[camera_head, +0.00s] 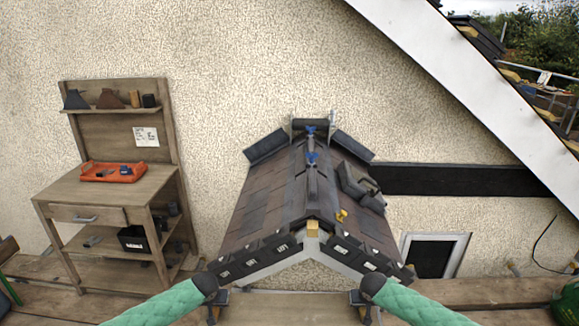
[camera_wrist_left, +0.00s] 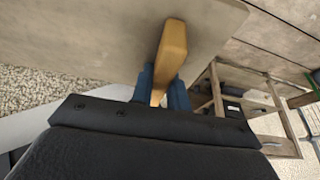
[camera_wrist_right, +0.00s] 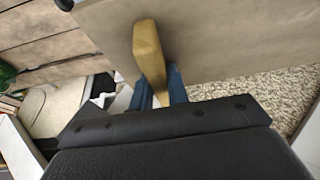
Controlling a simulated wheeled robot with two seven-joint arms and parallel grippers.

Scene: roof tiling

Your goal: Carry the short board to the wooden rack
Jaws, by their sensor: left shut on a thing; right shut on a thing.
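The short board (camera_head: 290,309) shows as a flat brown-grey plank at the bottom middle of the head view, between my two hands. In the left wrist view it is a broad panel (camera_wrist_left: 95,40) with a yellow wooden grip on it. My left gripper (camera_head: 215,304) has its blue fingers shut on that grip (camera_wrist_left: 172,48). My right gripper (camera_head: 362,304) is shut on a like grip (camera_wrist_right: 149,50) at the board's other side. A wooden stand with shelves (camera_head: 105,190) at the left is the only rack-like thing I see clearly.
A small tiled roof model (camera_head: 265,205) stands straight ahead, just beyond the board. An orange tray (camera_head: 112,172) lies on the stand's top. Planks (camera_head: 490,293) run along the floor. A rough plaster wall closes the back.

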